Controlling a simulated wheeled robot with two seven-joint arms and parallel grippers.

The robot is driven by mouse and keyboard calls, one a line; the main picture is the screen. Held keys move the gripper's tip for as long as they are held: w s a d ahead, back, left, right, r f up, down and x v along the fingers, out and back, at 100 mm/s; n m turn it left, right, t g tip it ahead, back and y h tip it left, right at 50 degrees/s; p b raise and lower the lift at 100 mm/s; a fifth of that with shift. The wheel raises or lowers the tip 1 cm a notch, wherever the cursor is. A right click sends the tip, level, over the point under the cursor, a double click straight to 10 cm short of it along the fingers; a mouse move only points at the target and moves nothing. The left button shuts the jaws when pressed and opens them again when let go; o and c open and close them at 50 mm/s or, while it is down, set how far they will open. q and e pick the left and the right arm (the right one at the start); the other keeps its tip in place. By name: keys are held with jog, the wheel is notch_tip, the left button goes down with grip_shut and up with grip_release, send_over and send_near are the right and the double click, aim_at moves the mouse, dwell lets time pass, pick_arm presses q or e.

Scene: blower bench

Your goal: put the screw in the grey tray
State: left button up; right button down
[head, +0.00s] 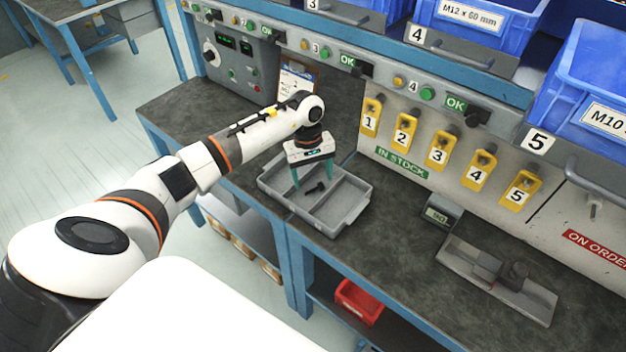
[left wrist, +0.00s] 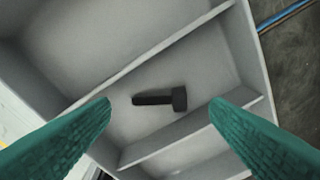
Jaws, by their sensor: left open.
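The grey tray (head: 345,211) stands on the dark bench top and is split into compartments by thin walls; it fills most of the left wrist view (left wrist: 205,41). The dark screw (head: 316,188) lies on its side on the floor of a middle compartment. In the left wrist view the screw (left wrist: 158,98) has its head to the right and its shank to the left. My left gripper (head: 312,182) is over the tray, pointing down, with its green fingers apart. The fingertips (left wrist: 160,103) stand on either side of the screw and hold nothing. My right gripper is not in view.
A small display box (head: 441,211) and a grey metal fixture (head: 498,280) stand on the bench to the right of the tray. Yellow numbered holders (head: 440,151) hang on the back panel. Blue bins (head: 590,90) sit above. A red bin (head: 358,301) is below the bench.

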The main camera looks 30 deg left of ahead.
pick_arm(q)
notch_tip(320, 180, up, 10)
jog(key=a+b, duration=0.1)
jog(key=shift+w+a, duration=0.2)
dwell(0.3)
jog(key=shift+f, duration=0.1)
